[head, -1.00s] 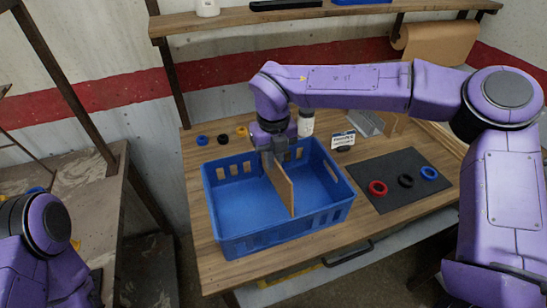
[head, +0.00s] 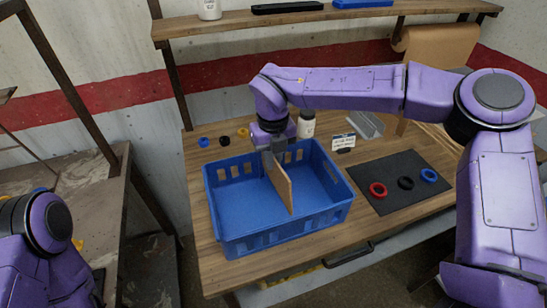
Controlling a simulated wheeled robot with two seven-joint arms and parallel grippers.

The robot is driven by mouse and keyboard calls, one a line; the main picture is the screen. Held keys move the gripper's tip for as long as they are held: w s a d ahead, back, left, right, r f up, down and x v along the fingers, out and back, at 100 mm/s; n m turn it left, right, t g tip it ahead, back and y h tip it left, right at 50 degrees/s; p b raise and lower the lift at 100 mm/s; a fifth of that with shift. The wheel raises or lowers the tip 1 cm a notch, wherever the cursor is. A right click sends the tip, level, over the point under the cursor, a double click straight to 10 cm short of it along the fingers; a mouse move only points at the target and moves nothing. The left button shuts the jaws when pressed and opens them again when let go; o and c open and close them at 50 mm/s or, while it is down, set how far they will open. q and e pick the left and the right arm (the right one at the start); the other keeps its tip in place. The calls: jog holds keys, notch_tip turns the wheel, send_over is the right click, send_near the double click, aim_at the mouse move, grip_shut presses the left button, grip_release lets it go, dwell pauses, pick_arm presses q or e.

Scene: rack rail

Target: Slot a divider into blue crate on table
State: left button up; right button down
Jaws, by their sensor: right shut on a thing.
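The blue crate (head: 240,208) stands on the wooden table (head: 213,262), its open top facing up. A thin tan divider (head: 281,186) stands upright inside the crate, across its middle, and splits it into a left and a right part. My right gripper (head: 271,158) is over the crate's far side, shut on the divider's far upper end. I cannot tell whether the divider's lower edge touches the crate floor. My left arm shows at the lower left, but its gripper is out of view.
A dark mat (head: 402,181) with red, black and blue rings lies right of the crate. Small rings (head: 224,141), a white bottle (head: 306,124), a small sign (head: 343,142) and a grey metal bracket (head: 368,125) stand behind. A shelf (head: 330,20) runs above.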

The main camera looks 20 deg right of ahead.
jog(key=shift+f+b, duration=0.45)
jog(key=shift+f, duration=0.3)
jog(key=c, duration=1.1)
grip_release()
